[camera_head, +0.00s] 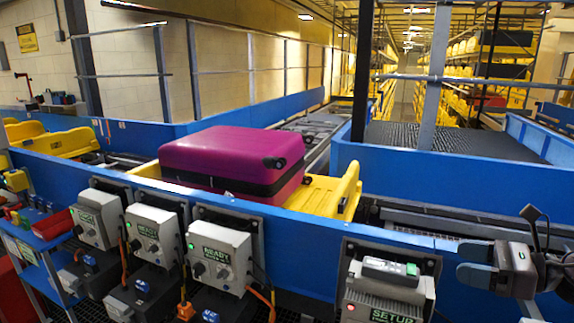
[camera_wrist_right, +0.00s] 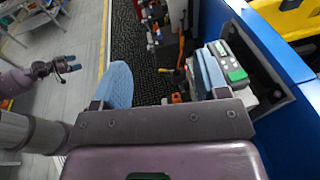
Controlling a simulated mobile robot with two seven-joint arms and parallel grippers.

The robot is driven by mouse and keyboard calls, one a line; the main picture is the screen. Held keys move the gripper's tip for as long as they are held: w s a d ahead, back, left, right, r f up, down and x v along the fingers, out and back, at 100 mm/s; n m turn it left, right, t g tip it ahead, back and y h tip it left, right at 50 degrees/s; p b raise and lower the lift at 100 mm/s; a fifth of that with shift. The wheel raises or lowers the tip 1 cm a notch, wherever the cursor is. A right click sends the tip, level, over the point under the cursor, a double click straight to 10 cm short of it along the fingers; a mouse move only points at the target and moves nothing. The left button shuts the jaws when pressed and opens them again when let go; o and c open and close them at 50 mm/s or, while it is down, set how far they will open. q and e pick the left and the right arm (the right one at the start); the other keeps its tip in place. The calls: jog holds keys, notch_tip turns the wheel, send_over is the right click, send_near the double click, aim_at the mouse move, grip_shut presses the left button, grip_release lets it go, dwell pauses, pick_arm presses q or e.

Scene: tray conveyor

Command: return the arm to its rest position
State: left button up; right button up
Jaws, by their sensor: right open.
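My right gripper (camera_head: 468,263) is at the right edge of the head view, in front of the blue conveyor wall. Its two blue-grey fingers are apart with nothing between them. In the right wrist view the fingers of the right gripper (camera_wrist_right: 160,80) are spread, with dark floor showing between them. My left gripper (camera_wrist_right: 68,67) shows small at the left of the right wrist view, at the end of a mauve arm; its jaws are too small to judge. It does not show in the head view.
A magenta suitcase (camera_head: 230,155) lies in a yellow tray (camera_head: 335,195) on the conveyor. Grey control boxes (camera_head: 220,255) line the blue wall (camera_head: 450,185). A dark handheld device with a green patch (camera_head: 390,271) sits on the right box, near the right gripper.

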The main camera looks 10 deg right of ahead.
jog(key=s+f+m+t+h, duration=0.25)
jog(key=f+m+h, duration=0.55)
jog(key=m, duration=1)
jog(key=s+f+m+t+h, duration=0.1)
jog(key=s+f+m+h, duration=0.5)
jog(key=m, duration=1.1)
jog(key=s+a+f+m+g, duration=1)
jog(key=s+a, duration=0.2)
jog(key=w+f+t+b, duration=0.2)
jog(key=f+b, duration=0.1)
jog(key=f, duration=0.4)
jog(key=w+f+t+y+b, duration=0.1)
jog(key=w+f+t+b, duration=0.1)
jog(key=f, duration=0.5)
jog(key=w+f+t+b, duration=0.2)
jog(key=f+b, duration=0.3)
jog(key=f, duration=0.3)
jog(key=shift+t+y, duration=0.3)
jog(key=shift+t, duration=0.25)
